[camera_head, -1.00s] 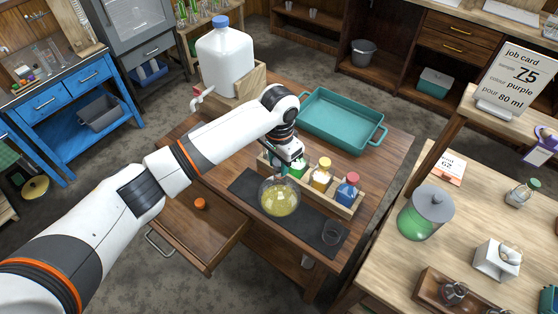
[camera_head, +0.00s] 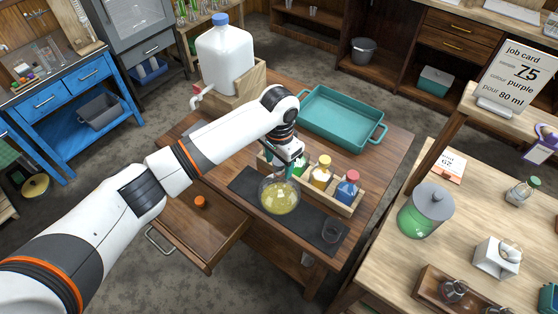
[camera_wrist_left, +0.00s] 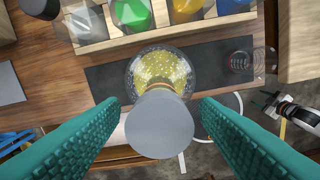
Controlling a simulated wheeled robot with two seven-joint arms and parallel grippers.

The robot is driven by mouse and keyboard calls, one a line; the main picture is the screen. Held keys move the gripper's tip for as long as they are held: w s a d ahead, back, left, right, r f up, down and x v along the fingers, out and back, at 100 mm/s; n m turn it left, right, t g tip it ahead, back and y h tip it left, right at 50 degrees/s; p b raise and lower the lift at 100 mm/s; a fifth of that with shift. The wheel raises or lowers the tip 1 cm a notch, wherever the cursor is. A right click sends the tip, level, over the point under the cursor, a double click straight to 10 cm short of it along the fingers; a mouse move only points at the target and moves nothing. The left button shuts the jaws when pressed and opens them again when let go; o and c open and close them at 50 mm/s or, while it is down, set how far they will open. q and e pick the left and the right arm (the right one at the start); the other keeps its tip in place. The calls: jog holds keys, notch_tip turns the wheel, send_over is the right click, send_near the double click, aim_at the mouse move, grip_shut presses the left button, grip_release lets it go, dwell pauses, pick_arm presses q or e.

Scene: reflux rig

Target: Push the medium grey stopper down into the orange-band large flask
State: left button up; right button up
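The orange-band large flask (camera_head: 279,199) stands on the dark mat and holds yellow, bubbly liquid. The left wrist view shows its round body (camera_wrist_left: 160,68) and a thin orange-brown band at the neck. The medium grey stopper (camera_wrist_left: 160,125) is a broad grey disc over the flask mouth; how deep it sits cannot be told. My left gripper (camera_head: 287,168) is above the flask. In the left wrist view its teal fingers (camera_wrist_left: 160,112) are spread on either side of the stopper, apart from it. A white-and-black arm end, apparently my right gripper (camera_wrist_left: 272,103), shows at the right edge, too small to read.
A wooden rack (camera_head: 342,207) with several coloured-cap bottles stands just behind the flask. A small clear beaker (camera_head: 331,234) is on the mat (camera_head: 304,226). A teal tray (camera_head: 342,118) and a large white jug (camera_head: 225,62) are farther back. An open drawer (camera_head: 190,228) holds an orange piece.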

pick_arm(q)
notch_tip(320, 180, up, 12)
jog(key=b, duration=0.2)
dwell(0.4)
jog(key=shift+f, duration=0.1)
